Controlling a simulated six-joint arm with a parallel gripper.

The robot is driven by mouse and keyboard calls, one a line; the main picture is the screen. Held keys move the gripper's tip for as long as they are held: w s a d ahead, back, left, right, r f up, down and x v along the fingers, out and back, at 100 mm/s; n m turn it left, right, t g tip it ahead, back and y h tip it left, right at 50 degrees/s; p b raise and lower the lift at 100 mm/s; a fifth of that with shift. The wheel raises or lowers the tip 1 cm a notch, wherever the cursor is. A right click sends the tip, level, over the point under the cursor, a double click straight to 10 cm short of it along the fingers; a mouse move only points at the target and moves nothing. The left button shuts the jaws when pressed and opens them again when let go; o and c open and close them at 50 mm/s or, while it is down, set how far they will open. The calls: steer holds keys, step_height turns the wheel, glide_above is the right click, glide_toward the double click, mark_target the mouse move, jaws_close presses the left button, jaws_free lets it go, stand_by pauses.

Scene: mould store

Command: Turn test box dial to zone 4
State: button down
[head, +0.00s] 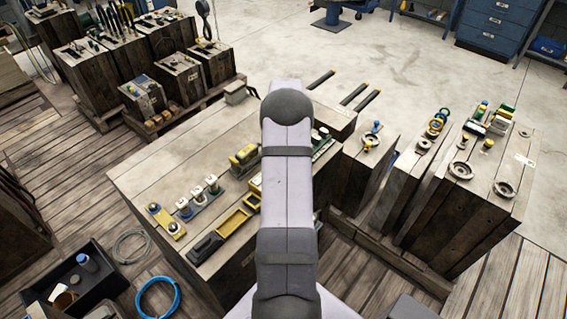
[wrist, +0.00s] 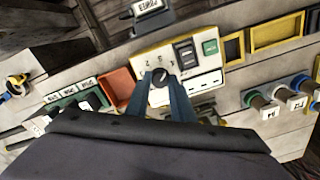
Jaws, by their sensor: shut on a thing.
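The test box shows in the wrist view as a pale panel (wrist: 207,84) with a yellow edge. Its small dark round dial (wrist: 159,74) sits at the panel's left part, with printed numbers around its upper side. I cannot read for certain which number the dial points to. My gripper (wrist: 161,82) is shut on the dial, one blue-grey finger on each side, and the fingers hide part of it. A black switch (wrist: 186,54) and a green button (wrist: 210,47) are to the dial's right. In the head view my arm hides the gripper and the dial.
Yellow-rimmed trays (wrist: 277,33) lie right of the box, and labelled capped posts (wrist: 262,103) stand below them. An orange-red bin (wrist: 119,84) is to the left. A block marked POWER (wrist: 150,14) is above. The wooden bench top (head: 150,176) is bare at its left.

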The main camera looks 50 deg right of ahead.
steer(key=shift+m, duration=0.5)
steer(key=c, duration=1.5)
jaws_free()
steer(key=shift+c, duration=0.2)
steer(key=shift+d+r+b, duration=0.1)
steer(key=shift+r+b, duration=0.8)
steer(key=shift+r, duration=2.85)
